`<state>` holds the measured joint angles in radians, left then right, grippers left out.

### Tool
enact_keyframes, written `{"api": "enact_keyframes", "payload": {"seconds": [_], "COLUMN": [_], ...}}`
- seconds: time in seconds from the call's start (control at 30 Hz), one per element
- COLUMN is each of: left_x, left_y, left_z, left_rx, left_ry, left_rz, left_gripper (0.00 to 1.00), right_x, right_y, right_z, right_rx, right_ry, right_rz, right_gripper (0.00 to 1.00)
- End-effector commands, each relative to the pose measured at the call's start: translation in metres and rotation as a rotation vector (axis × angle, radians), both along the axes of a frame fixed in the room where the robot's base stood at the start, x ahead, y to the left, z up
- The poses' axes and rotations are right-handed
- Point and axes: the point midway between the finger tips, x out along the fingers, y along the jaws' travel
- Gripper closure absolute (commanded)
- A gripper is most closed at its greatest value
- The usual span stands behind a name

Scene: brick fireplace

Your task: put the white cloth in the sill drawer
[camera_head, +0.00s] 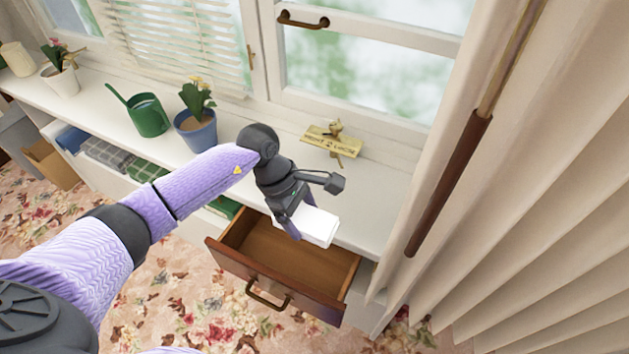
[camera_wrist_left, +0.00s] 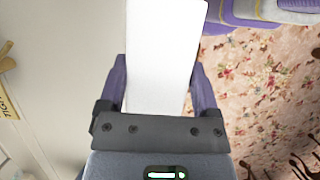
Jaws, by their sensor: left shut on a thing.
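The white cloth (camera_head: 314,227) is a folded block held in my left gripper (camera_head: 297,226). In the left wrist view the cloth (camera_wrist_left: 165,55) lies between the two purple fingers of the left gripper (camera_wrist_left: 160,85), which are shut on it. In the head view the gripper and cloth are above the back part of the sill drawer, near the sill's front edge. The sill drawer (camera_head: 318,263) is pulled open, with a brown wooden inside and a dark handle (camera_head: 268,293). The part of its inside that shows is empty. My right gripper is not in view.
On the sill (camera_head: 375,200) stand a blue flowerpot (camera_head: 196,136), a green watering can (camera_head: 148,115) and a small brass sign (camera_head: 331,141). Folded cloths (camera_head: 106,152) lie on the shelf below, to the left. A beige curtain (camera_head: 530,200) hangs on the right.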

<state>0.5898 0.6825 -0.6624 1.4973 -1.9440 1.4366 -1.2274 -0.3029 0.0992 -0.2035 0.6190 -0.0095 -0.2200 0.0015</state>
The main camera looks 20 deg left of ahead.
Motion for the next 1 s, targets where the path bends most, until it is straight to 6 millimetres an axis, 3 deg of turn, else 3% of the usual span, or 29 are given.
{"api": "enact_keyframes", "payload": {"seconds": [0.03,0.27,0.67,1.0], "left_x": [-0.003,-0.006,-0.006,-0.006], "left_y": [0.002,0.002,0.002,0.003], "left_z": [-0.01,-0.028,-0.086,-0.133], "left_rx": [0.002,0.002,0.003,0.004], "left_ry": [0.017,0.036,0.035,0.034], "left_rz": [-0.001,-0.002,-0.002,-0.003], "left_gripper": [0.66,0.66,0.66,0.66], "right_x": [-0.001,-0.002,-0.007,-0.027], "right_y": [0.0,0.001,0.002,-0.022], "right_z": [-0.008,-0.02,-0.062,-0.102], "right_rx": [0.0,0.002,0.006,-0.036], "right_ry": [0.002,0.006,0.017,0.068], "right_rz": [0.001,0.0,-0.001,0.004], "right_gripper": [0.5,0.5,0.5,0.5]}}
